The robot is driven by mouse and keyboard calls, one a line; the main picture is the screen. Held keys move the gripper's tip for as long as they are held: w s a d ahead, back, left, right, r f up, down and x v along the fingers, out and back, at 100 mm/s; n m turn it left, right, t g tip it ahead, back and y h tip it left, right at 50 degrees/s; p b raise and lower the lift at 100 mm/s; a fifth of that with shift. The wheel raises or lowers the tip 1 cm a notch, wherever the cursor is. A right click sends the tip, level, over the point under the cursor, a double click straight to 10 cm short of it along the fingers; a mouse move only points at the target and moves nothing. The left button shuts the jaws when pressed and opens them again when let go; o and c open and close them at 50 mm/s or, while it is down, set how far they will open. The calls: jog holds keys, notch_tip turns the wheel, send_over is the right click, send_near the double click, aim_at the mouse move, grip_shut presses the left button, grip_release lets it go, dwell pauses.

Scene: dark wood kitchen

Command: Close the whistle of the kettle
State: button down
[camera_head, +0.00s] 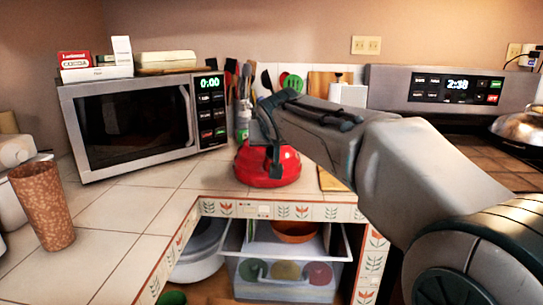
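The red kettle (268,170) stands on the tiled counter near its front edge, in the middle of the view. My arm reaches in from the right. My gripper (275,150) is over the top of the kettle, and a dark finger points down in front of it. The kettle's spout, whistle and handle are hidden behind the gripper or too unclear to make out. I cannot tell whether the gripper touches the kettle or how far its fingers are apart.
A microwave (140,118) stands left of the kettle, with boxes (95,62) on top. Utensils (240,82) stand behind the kettle. A brown cup (42,205) is at left. A stove (440,90) is at right. Bare tiles (150,200) lie left of the kettle.

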jog(key=shift+t+b, duration=0.3)
jog(key=shift+b, duration=0.25)
jog(key=c, duration=1.4)
grip_release()
jog(key=shift+c, duration=0.2)
jog(key=shift+s, duration=0.15)
jog(key=p+v, duration=0.1)
jog(key=v, duration=1.2)
jog(key=shift+s+r+p, duration=0.15)
jog(key=shift+s+p, duration=0.15)
jog(key=shift+d, duration=0.15)
